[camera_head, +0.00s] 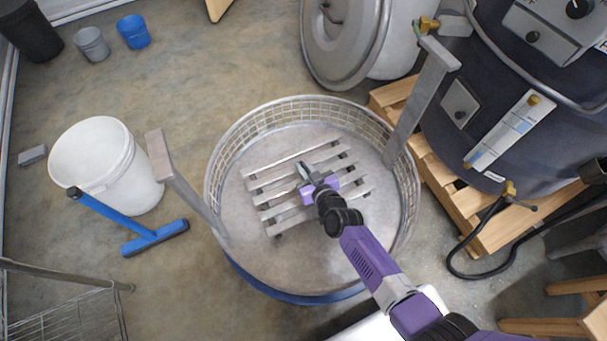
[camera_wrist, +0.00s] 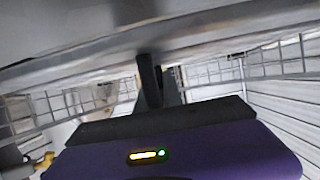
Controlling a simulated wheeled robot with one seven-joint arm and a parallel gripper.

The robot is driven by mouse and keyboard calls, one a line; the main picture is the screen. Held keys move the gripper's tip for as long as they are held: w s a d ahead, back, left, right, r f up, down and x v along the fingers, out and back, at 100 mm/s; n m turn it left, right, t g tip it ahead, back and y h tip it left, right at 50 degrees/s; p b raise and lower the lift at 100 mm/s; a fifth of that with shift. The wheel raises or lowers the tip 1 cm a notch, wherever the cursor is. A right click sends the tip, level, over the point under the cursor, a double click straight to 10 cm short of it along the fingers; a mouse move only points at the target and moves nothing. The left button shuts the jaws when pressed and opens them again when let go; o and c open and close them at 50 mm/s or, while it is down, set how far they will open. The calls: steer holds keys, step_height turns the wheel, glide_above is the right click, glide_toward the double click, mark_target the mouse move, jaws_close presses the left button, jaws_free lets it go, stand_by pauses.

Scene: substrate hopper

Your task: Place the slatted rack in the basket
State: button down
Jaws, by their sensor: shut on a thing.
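The slatted rack (camera_head: 283,190), several pale parallel slats on cross pieces, is inside the round wire-mesh basket (camera_head: 232,137), over its flat grey floor. In the head view my gripper (camera_head: 303,172) reaches in from the lower right and is shut on the rack near its middle. In the wrist view the dark fingers (camera_wrist: 158,82) meet the underside or edge of a grey slat (camera_wrist: 200,38), with the basket's mesh wall (camera_wrist: 95,97) behind. Whether the rack touches the basket floor is hard to tell.
Two upright grey handle bars (camera_head: 185,190) (camera_head: 415,100) rise from the basket's sides. A white bucket (camera_head: 95,150) and blue squeegee (camera_head: 150,238) are left. A lidded drum (camera_head: 345,40) stands behind; a dark tank (camera_head: 535,130) on a wooden pallet (camera_head: 440,190) is right.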

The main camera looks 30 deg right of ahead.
steer(key=shift+w+f+b, duration=0.1)
steer(key=shift+f+b, duration=1.7)
steer(key=shift+f, duration=0.15)
steer(key=shift+f, duration=0.15)
steer(key=c, duration=1.5)
jaws_free()
steer(key=shift+s+r+p, duration=0.3)
steer(key=shift+s+p, duration=0.05)
steer(key=shift+s, duration=0.1)
steer(key=p+v, duration=0.4)
steer(key=v, duration=0.7)
steer(key=shift+s, duration=0.1)
